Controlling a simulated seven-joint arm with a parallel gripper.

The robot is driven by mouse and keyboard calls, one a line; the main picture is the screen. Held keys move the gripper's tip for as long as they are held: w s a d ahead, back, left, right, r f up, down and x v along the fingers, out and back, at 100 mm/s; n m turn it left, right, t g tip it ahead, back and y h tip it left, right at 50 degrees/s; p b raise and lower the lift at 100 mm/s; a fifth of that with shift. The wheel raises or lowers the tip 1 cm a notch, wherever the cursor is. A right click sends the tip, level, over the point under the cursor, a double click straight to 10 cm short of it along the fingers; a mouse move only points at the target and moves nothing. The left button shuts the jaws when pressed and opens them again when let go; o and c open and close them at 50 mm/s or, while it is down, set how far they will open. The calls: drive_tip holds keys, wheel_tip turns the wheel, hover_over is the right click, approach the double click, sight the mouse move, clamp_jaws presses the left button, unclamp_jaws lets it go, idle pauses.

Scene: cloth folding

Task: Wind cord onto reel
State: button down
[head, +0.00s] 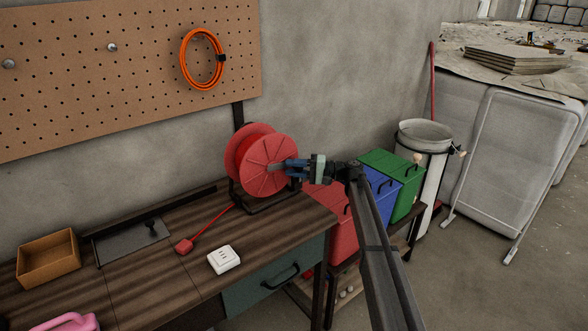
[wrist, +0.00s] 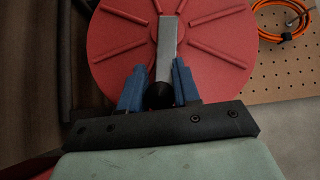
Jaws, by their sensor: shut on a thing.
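A red cord reel (head: 264,160) stands upright in a dark stand (head: 268,203) at the right end of the workbench. A red cord (head: 212,228) runs from the reel down to a red plug (head: 184,246) lying on the bench top. My gripper (head: 284,167) reaches the reel's face from the right. In the wrist view its blue fingers (wrist: 160,92) are shut around the dark knob of the crank handle (wrist: 167,47), a grey bar pointing up across the red reel face. The cord on the reel is mostly hidden behind the front disc.
A white socket box (head: 224,260) sits near the plug. A cardboard box (head: 48,258) and a pink object (head: 68,322) are at the left. An orange cord coil (head: 203,60) hangs on the pegboard (head: 110,85). Red, blue and green bins (head: 390,170) stand right of the bench.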

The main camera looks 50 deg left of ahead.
drive_tip(key=shift+w+r, duration=0.1)
drive_tip(key=shift+r, duration=0.45)
drive_tip(key=c, duration=0.9)
unclamp_jaws()
drive_tip(key=shift+f, duration=0.1)
drive_tip(key=v, duration=1.3)
drive_tip(key=shift+w+d, duration=0.25)
drive_tip(key=shift+d, duration=0.05)
drive_tip(key=shift+s, duration=0.1)
